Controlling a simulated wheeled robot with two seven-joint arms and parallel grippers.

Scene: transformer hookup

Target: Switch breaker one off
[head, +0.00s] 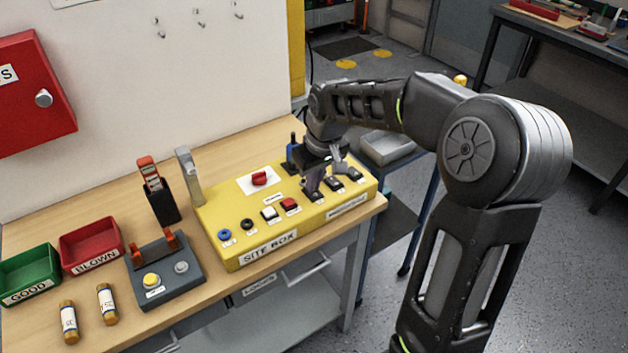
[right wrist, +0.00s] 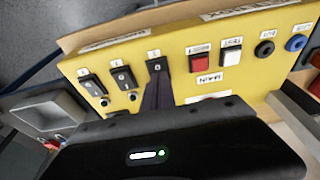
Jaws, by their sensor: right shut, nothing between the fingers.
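The yellow site box (head: 228,245) stands on the wooden bench with a row of three black breaker switches on its right part. In the right wrist view the breaker nearest the red button (right wrist: 157,65) is at my fingertips; the other two, the middle breaker (right wrist: 123,77) and the end breaker (right wrist: 90,84), are clear of them. My right gripper (head: 314,188) is shut and empty, pointing down at that first breaker. Its dark fingers (right wrist: 157,88) reach the switch's lower edge in the right wrist view; I cannot tell if they touch. The small number labels are too blurred to read surely. My left gripper is out of view.
A red button (head: 290,204), a white button (head: 269,214) and a red rotary switch (head: 260,179) sit left of the breakers. A fuse tester (head: 180,290), red bin (head: 92,245) and green bin (head: 30,272) stand further left. A grey tray (head: 388,148) is beyond the box.

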